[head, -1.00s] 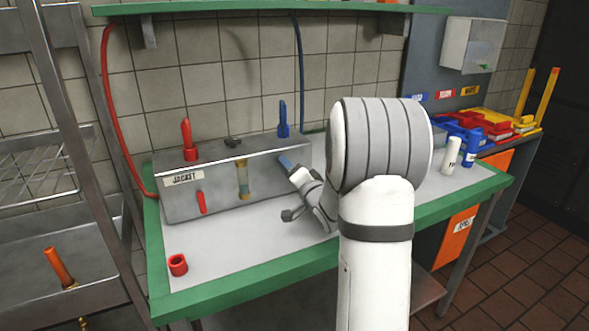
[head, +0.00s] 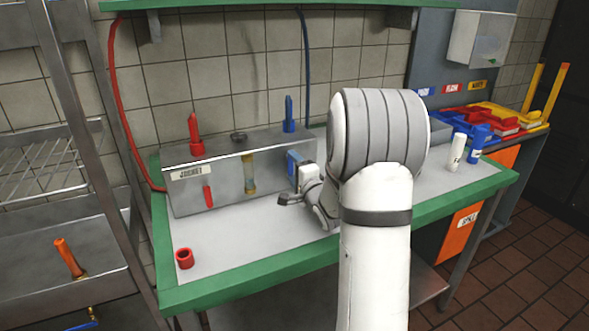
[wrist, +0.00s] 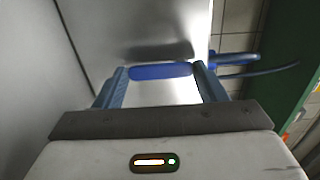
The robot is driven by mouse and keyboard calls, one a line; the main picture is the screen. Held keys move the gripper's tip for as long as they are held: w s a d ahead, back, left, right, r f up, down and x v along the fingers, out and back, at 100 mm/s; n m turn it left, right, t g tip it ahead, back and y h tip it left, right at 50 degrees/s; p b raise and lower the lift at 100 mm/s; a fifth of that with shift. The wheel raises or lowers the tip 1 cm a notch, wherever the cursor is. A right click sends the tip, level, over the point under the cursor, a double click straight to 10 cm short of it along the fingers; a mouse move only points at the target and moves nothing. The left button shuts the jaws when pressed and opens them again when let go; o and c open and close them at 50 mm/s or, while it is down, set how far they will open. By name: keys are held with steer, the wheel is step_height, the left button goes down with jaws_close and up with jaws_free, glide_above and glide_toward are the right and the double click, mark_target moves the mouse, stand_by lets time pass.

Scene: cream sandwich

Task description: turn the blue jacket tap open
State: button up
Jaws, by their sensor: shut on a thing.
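The jacket box (head: 225,182), a grey metal box labelled "JACKET", stands at the back of the bench. On its front, towards the right end, is the blue tap handle (wrist: 160,71). My gripper (wrist: 160,67) is shut on it, with one fingertip at each end of the blue bar, in the wrist view. The bar lies across that picture, close to the box's face. In the head view my gripper (head: 295,163) is at the right of the box front, where blue shows. My arm and wrist hide part of the tap there.
A red tap (head: 208,197) and a sight glass (head: 249,174) are on the box front. Red (head: 195,135) and blue (head: 289,115) hose fittings stand on top. A red ring (head: 184,259) lies front left. White (head: 457,151) and blue (head: 477,145) bottles stand right. The bench's front middle is clear.

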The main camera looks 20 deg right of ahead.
stand_by(0.3)
steer(key=o, duration=1)
steer(key=shift+s, duration=0.1)
steer(key=s, duration=0.7)
steer(key=shift+s+d, duration=0.2)
steer(key=shift+s, duration=0.15)
